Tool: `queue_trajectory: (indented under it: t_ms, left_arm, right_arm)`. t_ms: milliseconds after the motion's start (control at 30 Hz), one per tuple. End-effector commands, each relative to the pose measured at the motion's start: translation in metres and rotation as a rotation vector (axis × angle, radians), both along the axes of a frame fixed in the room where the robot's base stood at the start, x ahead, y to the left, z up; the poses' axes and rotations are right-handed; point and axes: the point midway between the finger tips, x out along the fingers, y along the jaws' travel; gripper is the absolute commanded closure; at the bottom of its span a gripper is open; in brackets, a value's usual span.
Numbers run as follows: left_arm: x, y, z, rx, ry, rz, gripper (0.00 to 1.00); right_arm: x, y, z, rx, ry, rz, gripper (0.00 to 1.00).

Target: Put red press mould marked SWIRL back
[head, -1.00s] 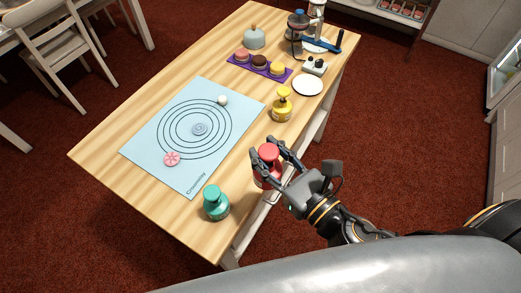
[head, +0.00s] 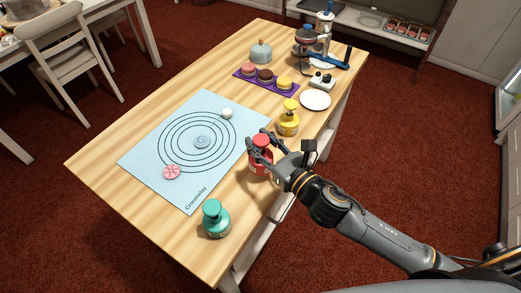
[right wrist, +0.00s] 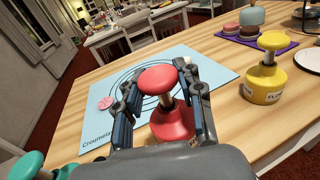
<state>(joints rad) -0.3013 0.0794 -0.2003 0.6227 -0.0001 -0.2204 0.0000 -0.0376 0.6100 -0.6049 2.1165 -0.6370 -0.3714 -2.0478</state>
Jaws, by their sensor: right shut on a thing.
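The red press mould (head: 260,165) is upright between the teal and yellow moulds, close to the mat's right edge. My right gripper (head: 264,143) is shut on it, with fingers on both sides below its round knob. In the right wrist view the red mould (right wrist: 160,80) shows its knob, pale stem and wide red base between my fingers (right wrist: 157,90). Its SWIRL marking does not show. I cannot tell whether its base touches the table. My left gripper is not in view.
A teal mould (head: 215,219) stands near the front edge and a yellow mould (head: 289,120) behind the red one. The blue mat (head: 150,160) bears a pink disc (head: 172,172) and a white ball (head: 227,113). A white plate (head: 315,100) and purple tray (head: 241,76) lie farther back.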

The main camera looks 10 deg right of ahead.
Motion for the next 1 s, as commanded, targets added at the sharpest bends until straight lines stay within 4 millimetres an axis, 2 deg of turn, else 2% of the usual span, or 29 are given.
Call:
queue_trajectory:
  t_ms: [100, 200, 633, 667, 733, 767, 1000]
  left_arm:
    - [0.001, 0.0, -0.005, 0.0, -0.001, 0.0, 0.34]
    - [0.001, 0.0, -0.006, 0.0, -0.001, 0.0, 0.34]
    - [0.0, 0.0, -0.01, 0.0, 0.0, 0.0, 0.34]
    - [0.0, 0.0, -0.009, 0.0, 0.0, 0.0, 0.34]
    - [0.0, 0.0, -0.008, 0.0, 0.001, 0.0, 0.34]
    - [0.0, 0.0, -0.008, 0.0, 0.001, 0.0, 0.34]
    - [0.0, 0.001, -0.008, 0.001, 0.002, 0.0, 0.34]
  right_arm:
    - [0.002, 0.0, -0.02, 0.004, 0.005, -0.002, 1.0]
    - [0.002, 0.0, -0.031, 0.001, 0.003, -0.001, 1.0]
    - [0.002, 0.0, -0.038, -0.001, 0.0, 0.0, 1.0]
    - [0.002, 0.0, -0.037, -0.001, 0.002, 0.0, 0.58]
    - [0.002, 0.0, -0.037, -0.001, 0.002, 0.0, 0.44]
    - [0.002, 0.0, -0.037, -0.001, 0.002, 0.0, 0.4]
    - [0.002, 0.0, -0.036, -0.001, 0.002, 0.0, 0.4]
